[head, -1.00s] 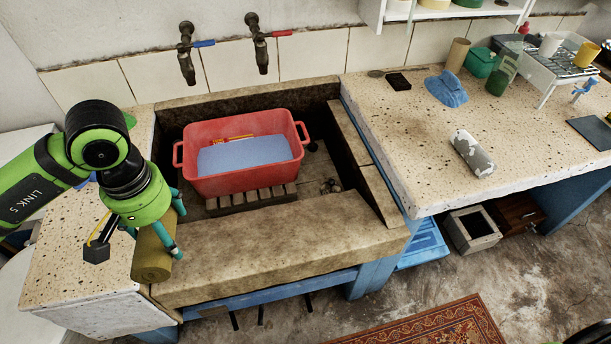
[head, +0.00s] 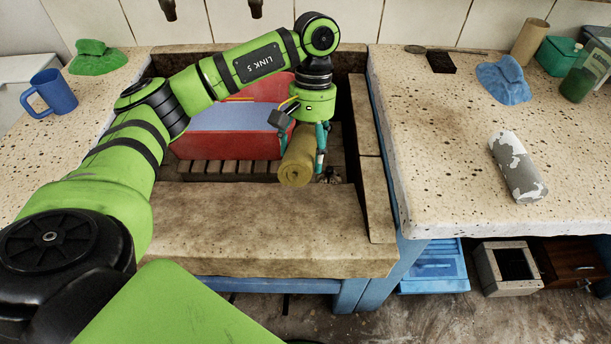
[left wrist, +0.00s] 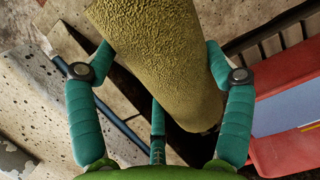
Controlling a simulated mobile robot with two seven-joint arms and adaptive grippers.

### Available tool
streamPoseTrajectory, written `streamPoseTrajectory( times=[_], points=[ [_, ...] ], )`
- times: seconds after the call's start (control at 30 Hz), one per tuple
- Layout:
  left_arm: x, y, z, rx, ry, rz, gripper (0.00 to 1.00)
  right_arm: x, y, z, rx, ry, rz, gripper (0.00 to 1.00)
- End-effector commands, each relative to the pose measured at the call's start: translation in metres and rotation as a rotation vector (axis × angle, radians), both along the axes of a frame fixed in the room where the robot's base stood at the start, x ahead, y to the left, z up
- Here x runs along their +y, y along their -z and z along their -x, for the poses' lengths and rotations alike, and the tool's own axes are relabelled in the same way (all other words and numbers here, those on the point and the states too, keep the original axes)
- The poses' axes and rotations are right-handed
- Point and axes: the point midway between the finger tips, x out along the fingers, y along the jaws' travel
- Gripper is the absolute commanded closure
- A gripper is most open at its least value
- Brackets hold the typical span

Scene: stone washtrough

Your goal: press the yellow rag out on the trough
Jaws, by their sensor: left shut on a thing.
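The yellow rag (head: 297,158) is an olive-yellow roll. My left gripper (head: 305,150) is shut around it, with teal fingers on both sides. The rag also fills the upper middle of the left wrist view (left wrist: 165,62), between the fingers (left wrist: 160,90). In the head view the roll appears over the right part of the stone trough (head: 265,225), behind its broad front ledge and beside the red tub. I cannot tell whether it touches the trough. My right gripper is not in view.
The red tub (head: 225,147) with blue contents stands in the trough on wooden slats (head: 215,170), partly hidden by my left arm. A blue mug (head: 52,92) and green cloth (head: 95,57) are on the left counter. A blue cloth (head: 503,80) and grey-white roll (head: 518,167) lie on the right counter.

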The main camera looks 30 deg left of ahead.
Motion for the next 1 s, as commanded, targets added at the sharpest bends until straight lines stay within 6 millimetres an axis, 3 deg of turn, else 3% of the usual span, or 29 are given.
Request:
streamPoseTrajectory(
  times=[0.03, 0.1, 0.3, 0.53, 1.0],
  points=[
    [0.006, 0.026, -0.003, 0.025, -0.035, 0.013, 0.58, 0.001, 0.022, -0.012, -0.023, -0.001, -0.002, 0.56],
    [0.012, 0.039, -0.006, 0.052, -0.072, 0.027, 0.58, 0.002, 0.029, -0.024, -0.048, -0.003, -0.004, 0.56],
    [0.021, 0.055, -0.010, 0.095, -0.129, 0.055, 0.58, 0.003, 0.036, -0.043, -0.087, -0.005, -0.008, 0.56],
    [0.021, 0.065, -0.006, 0.104, -0.136, 0.057, 0.58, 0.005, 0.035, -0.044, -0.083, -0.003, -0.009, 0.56],
    [0.011, 0.107, 0.010, 0.103, -0.136, 0.055, 0.58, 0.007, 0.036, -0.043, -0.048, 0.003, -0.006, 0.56]
  ],
)
